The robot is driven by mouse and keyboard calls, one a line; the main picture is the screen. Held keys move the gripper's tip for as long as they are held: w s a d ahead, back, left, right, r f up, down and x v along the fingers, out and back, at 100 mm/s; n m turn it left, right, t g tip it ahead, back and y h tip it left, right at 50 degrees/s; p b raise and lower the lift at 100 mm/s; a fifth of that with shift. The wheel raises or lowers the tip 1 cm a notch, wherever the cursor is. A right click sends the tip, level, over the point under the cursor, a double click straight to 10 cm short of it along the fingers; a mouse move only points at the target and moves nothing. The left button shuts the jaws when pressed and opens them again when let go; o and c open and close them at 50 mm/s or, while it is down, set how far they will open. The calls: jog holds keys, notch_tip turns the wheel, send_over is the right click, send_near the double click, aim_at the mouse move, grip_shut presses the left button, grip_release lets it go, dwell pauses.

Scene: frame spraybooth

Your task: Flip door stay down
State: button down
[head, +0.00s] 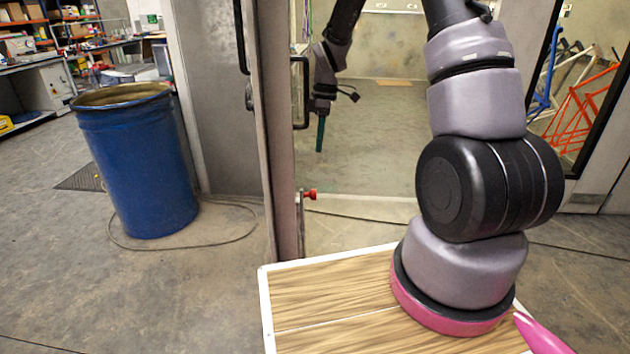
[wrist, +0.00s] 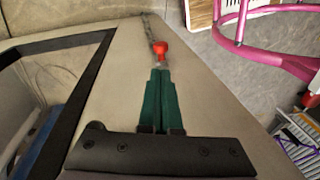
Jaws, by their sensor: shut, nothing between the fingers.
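The door (head: 283,130) stands ajar, seen nearly edge-on in the head view. The door stay's red end (head: 310,194) sticks out to the right from a small metal fitting low on the door. The same red end (wrist: 160,47) shows in the wrist view, just beyond my fingertips against the grey door panel (wrist: 205,100). My gripper (head: 320,149) hangs with its green fingers pointing down, above the red end in the head view. In the wrist view my green fingers (wrist: 161,72) are together and empty. I cannot tell whether they touch the stay.
A black door handle (head: 300,92) is close to my wrist. A blue drum (head: 138,165) stands on the floor at left, with a loose cable around its base. Orange and blue bicycle frames (head: 585,100) show behind glass at right. Floor beyond the door is clear.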

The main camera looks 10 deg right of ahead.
aim_at(315, 194)
jog(key=f, duration=0.4)
jog(key=s+a+f, duration=0.1)
jog(key=f, duration=0.6)
jog(key=shift+s+a+f, duration=0.3)
jog(key=shift+s+a, duration=0.05)
notch_tip(315, 194, down, 5)
jog(key=shift+r, duration=0.2)
jog(key=shift+s+f, duration=0.1)
